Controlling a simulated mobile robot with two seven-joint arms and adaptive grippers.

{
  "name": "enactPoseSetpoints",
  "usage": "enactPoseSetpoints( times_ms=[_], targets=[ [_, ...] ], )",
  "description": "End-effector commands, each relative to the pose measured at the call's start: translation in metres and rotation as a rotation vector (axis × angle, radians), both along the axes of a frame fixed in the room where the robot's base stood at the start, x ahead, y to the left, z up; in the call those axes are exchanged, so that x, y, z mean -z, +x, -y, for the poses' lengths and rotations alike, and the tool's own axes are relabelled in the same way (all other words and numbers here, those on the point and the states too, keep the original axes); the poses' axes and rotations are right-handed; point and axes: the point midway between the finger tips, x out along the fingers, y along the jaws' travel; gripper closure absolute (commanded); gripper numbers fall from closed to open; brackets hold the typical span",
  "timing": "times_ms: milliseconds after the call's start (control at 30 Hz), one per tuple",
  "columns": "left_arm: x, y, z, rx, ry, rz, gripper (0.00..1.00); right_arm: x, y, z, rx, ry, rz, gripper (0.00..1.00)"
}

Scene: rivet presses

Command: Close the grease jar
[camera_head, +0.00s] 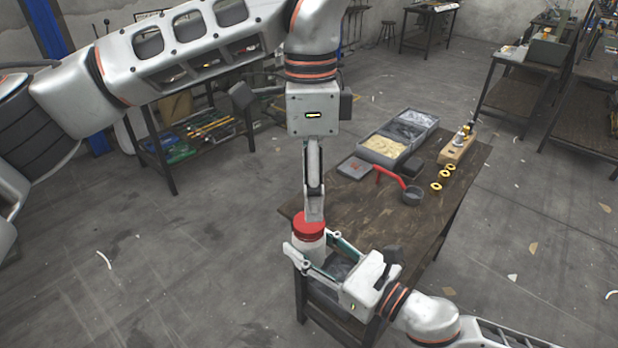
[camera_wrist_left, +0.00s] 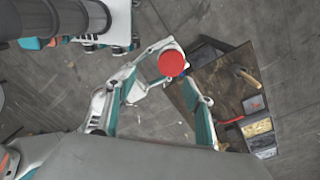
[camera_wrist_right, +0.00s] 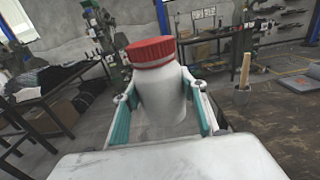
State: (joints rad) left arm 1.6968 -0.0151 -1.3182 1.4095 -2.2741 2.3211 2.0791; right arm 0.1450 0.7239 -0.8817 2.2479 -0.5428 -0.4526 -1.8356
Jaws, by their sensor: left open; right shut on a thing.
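The grease jar is a white jar (camera_wrist_right: 160,100) with a red ridged lid (camera_wrist_right: 151,51) on its mouth; whether the lid is screwed tight cannot be told. My right gripper (camera_head: 318,258) is shut on the jar's body and holds it roughly upright near the bench's front left corner. The right fingers clasp its sides in the right wrist view (camera_wrist_right: 160,112). My left gripper (camera_head: 314,212) points down from above, just over the red lid (camera_head: 309,226). It is open; in the left wrist view the lid (camera_wrist_left: 172,63) shows between and beyond its spread fingers.
A rack of tools (camera_head: 207,128) stands behind.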

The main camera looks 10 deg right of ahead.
Motion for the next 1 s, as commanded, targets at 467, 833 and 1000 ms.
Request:
enactPoseSetpoints(
  times_ms=[467,833,1000],
  targets=[
    [-0.001,0.018,-0.003,-0.028,0.011,0.066,0.47,-0.001,0.0,0.0,0.0,0.001,0.002,1.0],
    [0.036,0.017,-0.003,-0.027,0.01,0.062,0.47,-0.001,0.0,0.0,0.0,0.001,0.002,1.0],
    [0.06,0.017,-0.003,-0.027,0.01,0.062,0.47,-0.001,0.0,0.0,0.0,0.001,0.002,1.0]
  ],
)
